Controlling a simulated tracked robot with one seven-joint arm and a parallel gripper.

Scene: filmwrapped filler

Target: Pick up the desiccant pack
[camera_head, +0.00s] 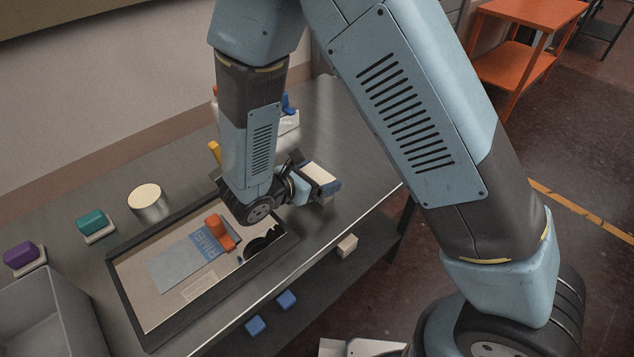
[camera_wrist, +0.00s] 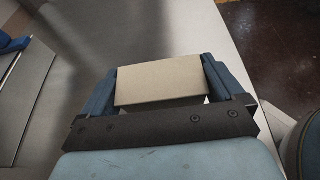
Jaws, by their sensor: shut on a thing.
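A pale beige, box-like pack (camera_wrist: 160,80), which looks to be the desiccant pack, sits between the two blue fingers of my gripper (camera_wrist: 160,88) in the wrist view. The fingers press on its left and right ends. In the head view my gripper (camera_head: 324,184) is near the table's right edge, with the pale pack (camera_head: 317,172) in it. I cannot tell whether the pack touches the table. My arm hides part of the tabletop behind it.
A black-framed tray (camera_head: 128,300) holds a grey printed sheet (camera_head: 180,266) and an orange block (camera_head: 220,232). A round tin (camera_head: 148,202), teal block (camera_head: 92,222), purple block (camera_head: 20,254) and grey bin (camera_head: 55,310) stand leftward. Small blocks (camera_head: 286,299) lie on the lower shelf.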

